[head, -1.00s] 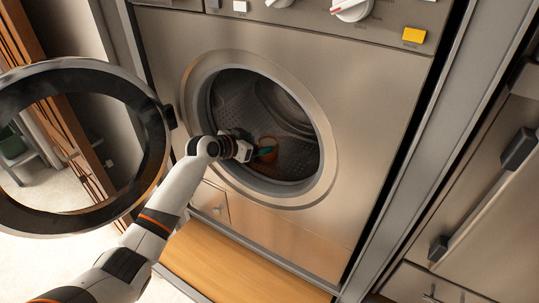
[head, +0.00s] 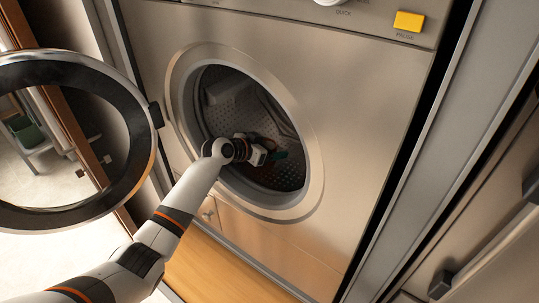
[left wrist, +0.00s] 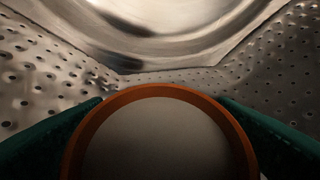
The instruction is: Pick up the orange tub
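The orange tub (left wrist: 160,91) is in the drum of the front-loading machine. In the left wrist view its round orange rim and pale inside fill the bottom middle. My left gripper (head: 274,155) reaches through the round opening into the drum. Its green fingers (left wrist: 160,120) lie along the left and right of the tub. No gap shows between fingers and rim, but the rim hides their inner faces, so I cannot tell whether they press on it. In the head view the tub is dark and mostly hidden by the gripper. My right gripper is out of view.
The machine's round door (head: 137,165) stands open at the left. The perforated drum wall (left wrist: 270,70) is behind the tub. A wooden bench (head: 215,268) lies below the machine.

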